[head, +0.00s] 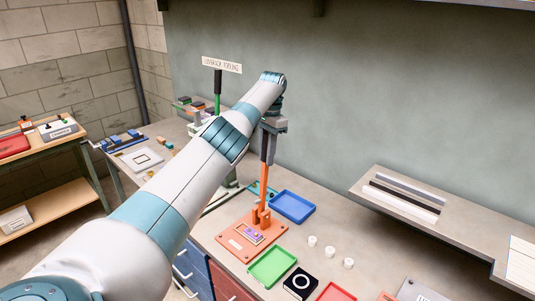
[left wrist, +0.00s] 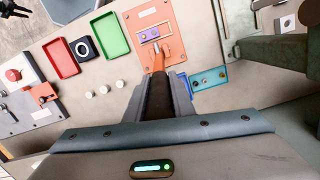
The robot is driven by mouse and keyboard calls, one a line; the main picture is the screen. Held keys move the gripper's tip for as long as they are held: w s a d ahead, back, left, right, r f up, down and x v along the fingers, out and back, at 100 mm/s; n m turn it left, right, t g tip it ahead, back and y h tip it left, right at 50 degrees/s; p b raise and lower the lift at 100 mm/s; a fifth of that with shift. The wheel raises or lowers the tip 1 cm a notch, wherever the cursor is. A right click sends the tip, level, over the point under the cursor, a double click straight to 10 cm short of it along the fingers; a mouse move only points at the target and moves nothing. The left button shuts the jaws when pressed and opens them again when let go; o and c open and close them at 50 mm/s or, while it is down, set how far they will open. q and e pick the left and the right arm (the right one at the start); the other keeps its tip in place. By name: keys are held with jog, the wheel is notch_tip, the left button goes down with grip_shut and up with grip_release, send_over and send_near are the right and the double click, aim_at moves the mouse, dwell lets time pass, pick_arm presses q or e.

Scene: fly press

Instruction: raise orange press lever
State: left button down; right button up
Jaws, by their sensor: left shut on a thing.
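The orange press lever (head: 264,185) stands nearly upright on its orange base plate (head: 233,240), with a dark grip at its top. My left gripper (head: 267,130) is shut around this dark grip. In the left wrist view the dark grip (left wrist: 157,98) runs up between the jaws of my left gripper (left wrist: 160,85), and the orange lever (left wrist: 158,62) leads to the base plate (left wrist: 152,14). A small purple part lies on the plate. A small dark claw shape, perhaps my right gripper (left wrist: 13,8), shows at the left wrist view's top left corner; its opening is unclear.
A blue tray (head: 292,207) is behind the base plate, and a green tray (head: 272,267) and a black block (head: 300,284) are in front. Several white cylinders (head: 330,252) stand to the right. A green-levered press (head: 218,90) stands to the left, close to my arm.

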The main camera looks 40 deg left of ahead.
pick_arm(q)
jog(key=shift+s+f, duration=0.1)
jog(key=shift+f, duration=0.1)
jog(key=c, duration=1.5)
grip_release()
jog(key=shift+c, duration=0.2)
jog(key=shift+r, duration=0.15)
